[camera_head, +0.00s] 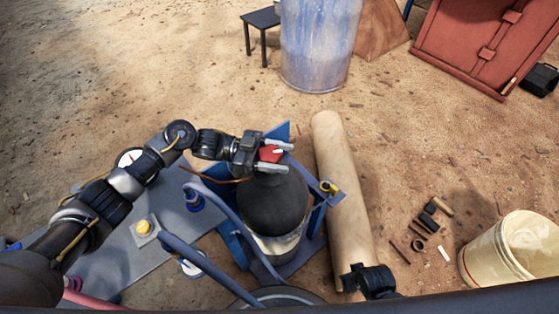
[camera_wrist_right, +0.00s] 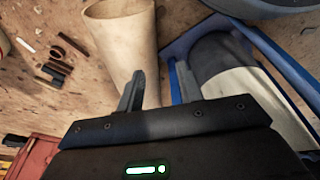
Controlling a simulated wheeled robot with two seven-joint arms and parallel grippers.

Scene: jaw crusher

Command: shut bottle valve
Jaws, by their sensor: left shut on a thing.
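A dark gas bottle (camera_head: 275,208) with a pale lower band stands upright in a blue frame. Its red valve handle (camera_head: 271,153) sits on top. My left gripper (camera_head: 277,156) reaches in from the left and is shut on the red valve handle, one pale finger on each side of it. The valve under the fingers is partly hidden. My right gripper (camera_wrist_right: 160,85) is open and empty in the right wrist view, near the pale roll and the bottle's pale band (camera_wrist_right: 232,92). Part of my right arm shows low in the head view.
A long pale roll (camera_head: 340,180) lies right of the blue frame (camera_head: 323,190). A white bucket (camera_head: 485,260) and small loose parts (camera_head: 428,222) lie further right. Blue hoses (camera_head: 215,268) cross left of the bottle. A blue barrel (camera_head: 315,45) stands behind on open sandy ground.

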